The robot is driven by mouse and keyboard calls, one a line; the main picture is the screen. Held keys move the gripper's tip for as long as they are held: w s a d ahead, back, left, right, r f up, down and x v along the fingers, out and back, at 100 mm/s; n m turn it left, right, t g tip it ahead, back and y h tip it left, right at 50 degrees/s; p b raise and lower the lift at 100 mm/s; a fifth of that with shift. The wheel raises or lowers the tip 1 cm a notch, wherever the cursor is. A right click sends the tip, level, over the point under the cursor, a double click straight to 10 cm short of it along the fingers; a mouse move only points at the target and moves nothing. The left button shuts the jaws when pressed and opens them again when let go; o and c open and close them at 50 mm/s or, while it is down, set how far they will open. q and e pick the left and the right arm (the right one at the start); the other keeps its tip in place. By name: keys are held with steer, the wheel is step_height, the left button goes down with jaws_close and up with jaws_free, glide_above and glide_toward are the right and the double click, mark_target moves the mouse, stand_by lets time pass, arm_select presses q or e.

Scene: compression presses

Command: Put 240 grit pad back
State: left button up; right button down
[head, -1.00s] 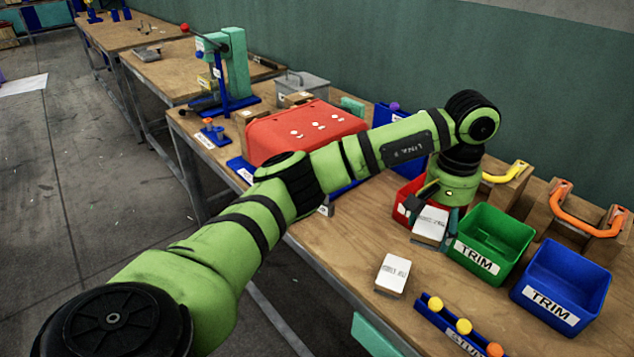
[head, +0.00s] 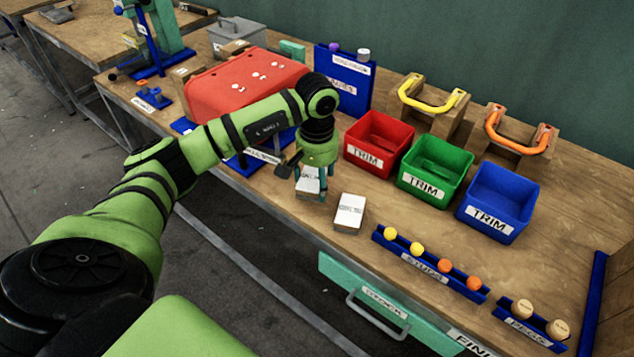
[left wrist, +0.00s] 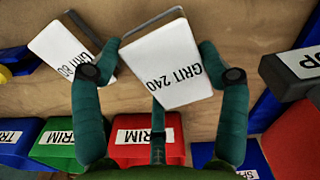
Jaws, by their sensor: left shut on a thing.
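The white 240 grit pad (left wrist: 165,65), printed "GRIT 240", sits between the fingers of my left gripper (left wrist: 160,72) in the left wrist view. In the head view my left gripper (head: 311,188) points down near the bench's front edge, shut on this pad (head: 308,181), which is partly hidden by the fingers. Whether the pad touches the bench top cannot be told. A second white pad, the 80 grit pad (head: 348,213), lies on the bench just to the right; its "GRIT 80" print shows in the left wrist view (left wrist: 62,48). My right gripper is not in view.
Red (head: 378,145), green (head: 435,168) and blue (head: 499,203) trim bins stand right of the gripper. A red shell (head: 245,82) on a blue base stands to the left. A blue studs rack (head: 428,265) lies along the front edge. A teal drawer (head: 375,305) sits below.

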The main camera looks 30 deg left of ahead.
mark_target(317, 187)
arm_select(q)
step_height(317, 187, down, 3)
steer(key=shift+r+p, duration=0.1)
steer(key=shift+p, duration=0.3)
steer(key=shift+f+b, duration=0.25)
steer(key=shift+b, duration=0.05)
steer(key=o, duration=1.1)
steer(key=shift+r, duration=0.1)
steer(key=shift+r+p, duration=0.25)
steer(key=shift+p, duration=0.15)
step_height(317, 187, up, 11)
steer(key=b, duration=0.2)
steer(key=shift+f+b, duration=0.2)
steer(key=shift+b, duration=0.2)
steer(key=shift+r, duration=0.55)
